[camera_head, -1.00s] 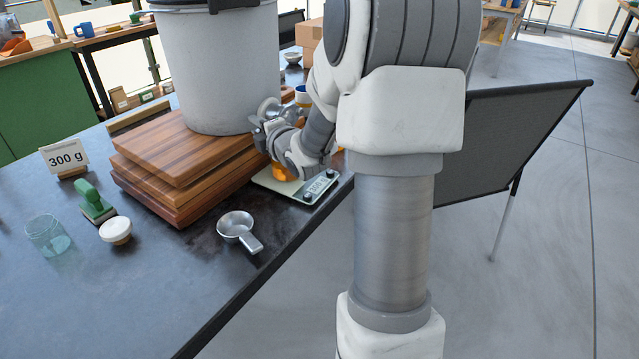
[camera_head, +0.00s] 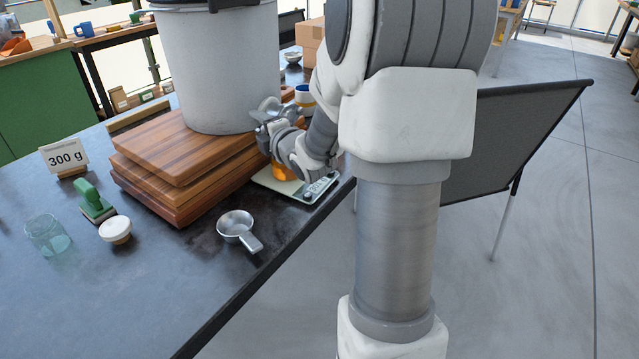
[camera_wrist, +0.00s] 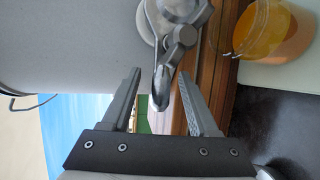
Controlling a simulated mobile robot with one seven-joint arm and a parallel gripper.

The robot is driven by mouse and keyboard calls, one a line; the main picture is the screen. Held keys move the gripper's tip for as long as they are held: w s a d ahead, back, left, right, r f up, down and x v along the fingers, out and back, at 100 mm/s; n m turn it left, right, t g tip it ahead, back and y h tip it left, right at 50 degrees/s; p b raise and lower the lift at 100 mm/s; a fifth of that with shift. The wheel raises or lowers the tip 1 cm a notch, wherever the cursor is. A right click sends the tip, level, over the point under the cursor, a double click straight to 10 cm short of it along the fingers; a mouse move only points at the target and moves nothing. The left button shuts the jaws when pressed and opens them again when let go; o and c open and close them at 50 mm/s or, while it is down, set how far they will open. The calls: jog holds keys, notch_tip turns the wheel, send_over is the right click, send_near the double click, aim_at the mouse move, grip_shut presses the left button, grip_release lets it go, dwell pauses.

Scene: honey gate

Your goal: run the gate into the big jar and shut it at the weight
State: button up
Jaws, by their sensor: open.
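The grey bucket (camera_head: 222,75) stands on stacked wooden boards, with its metal gate (camera_head: 266,108) at the lower right. In the wrist view the gate (camera_wrist: 181,12) has a metal lever (camera_wrist: 160,92) between the fingers of my gripper (camera_wrist: 160,78). The fingers are open, with a gap on each side of the lever. The big jar (camera_head: 281,173) holds amber honey and stands on the scale (camera_head: 268,182) below the gate; it also shows in the wrist view (camera_wrist: 262,32). My wrist covers part of the jar and the scale's display (camera_head: 321,187), which I cannot read.
A card (camera_head: 65,157) reads 300 g. A blue-and-white cup (camera_head: 304,95) stands behind my wrist. A dark panel (camera_head: 515,135) is at right.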

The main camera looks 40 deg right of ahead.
jog(key=shift+s+a+r, duration=0.1)
jog(key=shift+s+r, duration=0.15)
jog(key=shift+s, duration=1.05)
jog(key=shift+s+r, duration=0.2)
jog(key=shift+s, duration=1.1)
